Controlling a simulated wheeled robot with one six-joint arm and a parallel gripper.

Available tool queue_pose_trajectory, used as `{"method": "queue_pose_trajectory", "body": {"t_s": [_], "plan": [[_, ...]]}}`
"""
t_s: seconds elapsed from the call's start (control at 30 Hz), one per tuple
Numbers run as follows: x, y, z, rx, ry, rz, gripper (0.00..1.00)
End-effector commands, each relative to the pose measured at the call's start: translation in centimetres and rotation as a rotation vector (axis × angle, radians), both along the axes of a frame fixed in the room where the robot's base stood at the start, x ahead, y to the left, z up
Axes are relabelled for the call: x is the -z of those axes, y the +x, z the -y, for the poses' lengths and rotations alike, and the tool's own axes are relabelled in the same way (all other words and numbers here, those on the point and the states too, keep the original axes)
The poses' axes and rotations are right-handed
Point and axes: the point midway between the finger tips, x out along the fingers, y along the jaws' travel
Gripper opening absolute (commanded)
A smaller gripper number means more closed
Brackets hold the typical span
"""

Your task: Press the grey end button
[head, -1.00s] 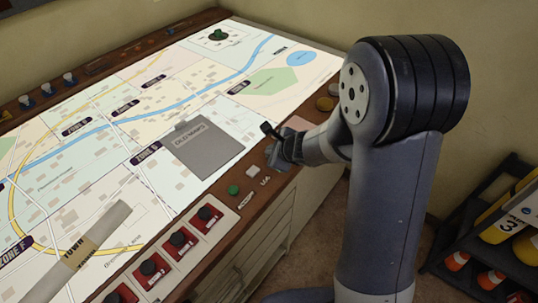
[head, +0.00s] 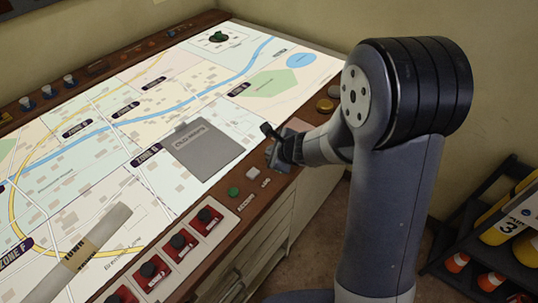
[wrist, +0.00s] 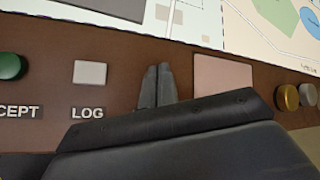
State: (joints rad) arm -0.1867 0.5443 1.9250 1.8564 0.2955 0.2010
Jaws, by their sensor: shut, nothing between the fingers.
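A round grey button (wrist: 307,95) sits at the far right of the wrist view, on the brown wooden front edge of the console, just right of a round gold button (wrist: 287,97). Its label is not visible. My gripper (wrist: 158,72) has its two fingers together with nothing between them. It is over the wooden edge, between the pale square LOG button (wrist: 90,72) and a pinkish square pad (wrist: 222,75), well left of the grey button. In the head view my gripper (head: 274,158) is low over the same edge. Whether it touches the wood cannot be told.
A green button (wrist: 11,66) is left of LOG. Red-and-black switches (head: 180,242) line the near edge. A dark shelf (head: 460,232) with cones stands at right.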

Motion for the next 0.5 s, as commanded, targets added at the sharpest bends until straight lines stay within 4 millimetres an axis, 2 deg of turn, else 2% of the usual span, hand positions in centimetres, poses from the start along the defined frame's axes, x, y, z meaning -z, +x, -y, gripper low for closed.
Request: {"method": "queue_pose_trajectory", "body": {"t_s": [0.07,0.5], "plan": [[-0.62,0.01,0.01,0.000,-0.001,0.001,0.00],[-1.06,0.03,0.00,0.000,0.001,0.001,0.00]]}}
